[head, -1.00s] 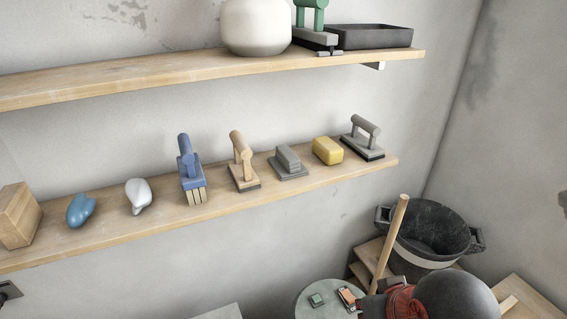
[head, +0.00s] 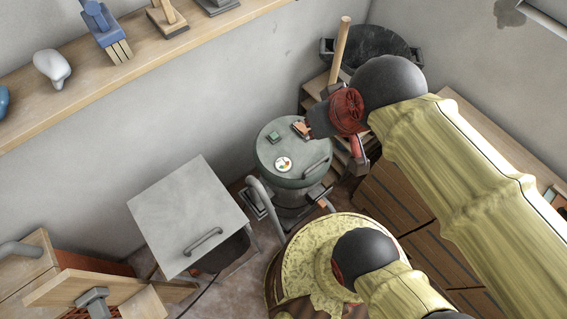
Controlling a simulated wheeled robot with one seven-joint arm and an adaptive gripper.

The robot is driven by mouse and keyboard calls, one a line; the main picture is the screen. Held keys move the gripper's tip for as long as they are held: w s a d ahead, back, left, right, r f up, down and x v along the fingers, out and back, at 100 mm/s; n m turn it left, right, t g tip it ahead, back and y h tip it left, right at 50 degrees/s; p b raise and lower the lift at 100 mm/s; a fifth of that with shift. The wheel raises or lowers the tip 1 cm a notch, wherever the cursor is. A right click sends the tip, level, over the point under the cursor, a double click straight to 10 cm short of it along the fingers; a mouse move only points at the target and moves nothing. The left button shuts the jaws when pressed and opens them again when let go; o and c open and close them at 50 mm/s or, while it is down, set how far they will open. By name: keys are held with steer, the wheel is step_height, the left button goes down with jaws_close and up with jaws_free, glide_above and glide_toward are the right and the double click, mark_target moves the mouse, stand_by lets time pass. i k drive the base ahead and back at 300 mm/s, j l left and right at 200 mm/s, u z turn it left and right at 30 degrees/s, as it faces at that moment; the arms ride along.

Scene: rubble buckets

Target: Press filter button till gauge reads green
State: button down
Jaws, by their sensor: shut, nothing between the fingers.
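A drum-shaped vacuum with a round grey-green lid (head: 299,178) stands on the floor near the middle of the head view. On the lid are a small square green button (head: 273,137) and a round white gauge (head: 283,164) with coloured sectors. The gauge's needle is too small to read. My gripper (head: 301,128) is shut and empty, its orange-tipped fingers over the lid's upper edge. It is to the right of the green button, apart from it in the picture. Its height above the lid is hard to tell.
A black bucket (head: 379,53) with a wooden handle (head: 341,48) stands behind my gripper. A grey-topped cabinet (head: 187,207) is left of the vacuum. A wall shelf (head: 190,43) holds tools at the upper left. Wooden drawers (head: 385,200) lie to the right, under my arm.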

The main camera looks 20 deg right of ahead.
mark_target(274, 136)
steer(key=j+z, duration=0.45)
steer(key=k+j+z, duration=0.15)
steer(key=j+z, duration=0.3)
steer(key=l, duration=0.1)
